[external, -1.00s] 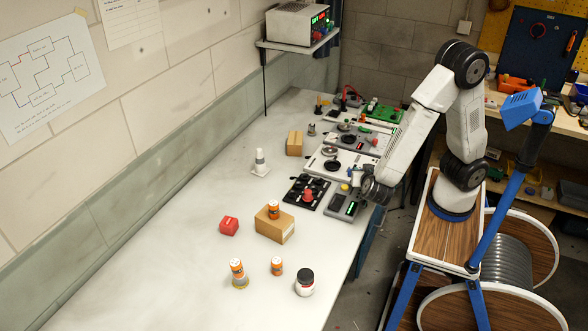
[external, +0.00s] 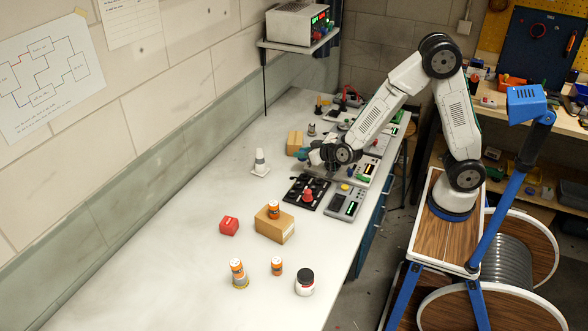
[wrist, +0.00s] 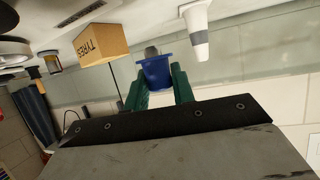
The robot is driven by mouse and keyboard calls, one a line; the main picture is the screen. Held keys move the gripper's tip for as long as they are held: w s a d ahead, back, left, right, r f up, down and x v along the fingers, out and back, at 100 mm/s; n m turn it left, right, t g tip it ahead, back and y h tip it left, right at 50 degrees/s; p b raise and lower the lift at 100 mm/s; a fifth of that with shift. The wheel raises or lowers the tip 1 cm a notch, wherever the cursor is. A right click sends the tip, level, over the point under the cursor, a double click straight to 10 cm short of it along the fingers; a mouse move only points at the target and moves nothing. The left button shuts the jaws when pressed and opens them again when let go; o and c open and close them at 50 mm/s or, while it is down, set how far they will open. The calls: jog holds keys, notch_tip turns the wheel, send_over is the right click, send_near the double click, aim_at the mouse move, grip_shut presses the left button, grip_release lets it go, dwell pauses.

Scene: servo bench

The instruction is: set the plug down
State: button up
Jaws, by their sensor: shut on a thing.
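The plug (wrist: 157,72) is blue with a grey tip in the wrist view. My gripper (wrist: 158,85) is shut on it, with a green finger on each side. In the external view my gripper (external: 303,153) is over the bench, between the white cone and the row of devices. The plug is too small to make out there. The wrist view is turned over, with the bench top (wrist: 250,12) along its upper edge. The plug appears off the bench, but I cannot tell how high.
A white cone with a grey band (external: 260,163) stands left of my gripper. A cardboard box (external: 295,143), marked TYRES in the wrist view (wrist: 100,45), stands just behind it. Devices and a black board (external: 306,193) line the right side. Bare bench (external: 190,200) lies left.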

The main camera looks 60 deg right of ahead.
jog(key=w+d+m+h, duration=0.1)
jog(key=d, duration=0.8)
jog(key=shift+w+d+f+h, duration=0.15)
jog(key=shift+w+d+h, duration=0.15)
